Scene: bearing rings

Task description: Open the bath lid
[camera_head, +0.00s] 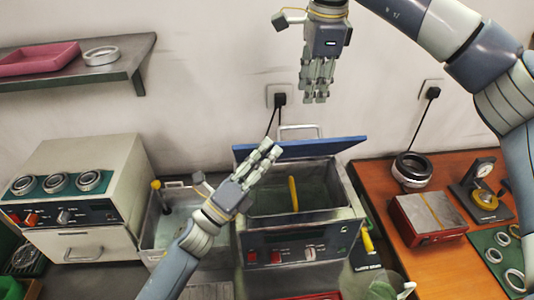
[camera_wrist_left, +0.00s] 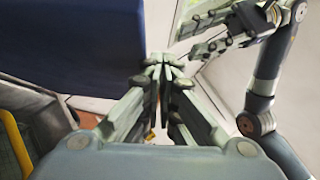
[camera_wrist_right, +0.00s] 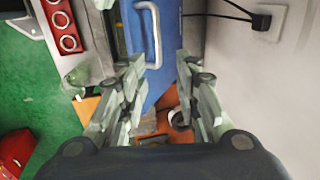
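The bath (camera_head: 300,226) is a metal box with a control panel on its front. Its blue lid (camera_head: 335,147) is raised at the back, tilted up, and the inside shows with a yellow item (camera_head: 293,193) in it. The lid's handle (camera_head: 298,131) is on its far side; lid (camera_wrist_right: 165,85) and handle (camera_wrist_right: 155,35) also show in the right wrist view. My left gripper (camera_head: 270,148) is shut and empty, in front of the lid; in the left wrist view the lid (camera_wrist_left: 70,45) is beside its fingers. Whether they touch is unclear. My right gripper (camera_head: 316,98) is open and empty above the lid.
A metal basin (camera_head: 155,235) and a machine with rings on top (camera_head: 85,215) stand left of the bath. The wooden table (camera_head: 450,270) at right holds a dark ring (camera_head: 411,168), a red box (camera_head: 428,220) and a gauge stand (camera_head: 482,190). A wall shelf (camera_head: 110,70) is upper left.

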